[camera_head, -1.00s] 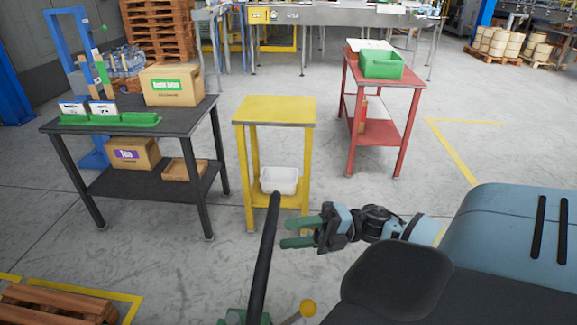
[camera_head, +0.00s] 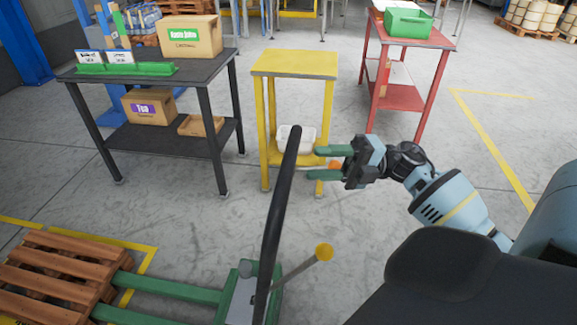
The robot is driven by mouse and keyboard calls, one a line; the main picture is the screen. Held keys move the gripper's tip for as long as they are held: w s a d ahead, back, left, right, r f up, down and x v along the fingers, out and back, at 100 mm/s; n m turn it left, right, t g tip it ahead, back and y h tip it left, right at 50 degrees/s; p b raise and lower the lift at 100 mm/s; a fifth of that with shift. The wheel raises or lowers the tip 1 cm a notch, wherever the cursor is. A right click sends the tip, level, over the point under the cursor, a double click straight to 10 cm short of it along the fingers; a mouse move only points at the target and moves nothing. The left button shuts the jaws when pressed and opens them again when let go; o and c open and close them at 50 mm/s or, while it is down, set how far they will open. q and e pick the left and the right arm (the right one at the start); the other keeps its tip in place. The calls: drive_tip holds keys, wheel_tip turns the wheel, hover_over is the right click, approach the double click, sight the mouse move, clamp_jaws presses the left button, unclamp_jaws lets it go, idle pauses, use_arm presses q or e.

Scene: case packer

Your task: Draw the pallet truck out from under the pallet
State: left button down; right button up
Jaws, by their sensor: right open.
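The wooden pallet (camera_head: 62,268) lies on the floor at the lower left. The green pallet truck (camera_head: 180,291) stands to its right, and its forks run left to the pallet's near side. The fork tips are hidden at the pallet. The truck's black handle (camera_head: 277,220) rises toward the middle of the view, tilted slightly right at its top. A lever with a yellow knob (camera_head: 323,251) sticks up beside it. My right gripper (camera_head: 318,163) is open, with its green fingers pointing left, to the right of the handle and apart from it in the picture. My left gripper is not in view.
A yellow stand (camera_head: 295,64) with a white bin (camera_head: 296,139) on its lower shelf is behind the handle. A dark table (camera_head: 150,80) with boxes stands left, a red table (camera_head: 402,98) right. Bare floor lies between the tables and the pallet.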

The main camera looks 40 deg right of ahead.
sight(287, 164)
drive_tip(key=p+x, duration=0.1)
drive_tip(key=x, duration=0.6)
drive_tip(key=shift+w+a+r, duration=0.1)
drive_tip(key=shift+a+r, duration=0.05)
drive_tip(key=shift+a, duration=0.1)
clamp_jaws()
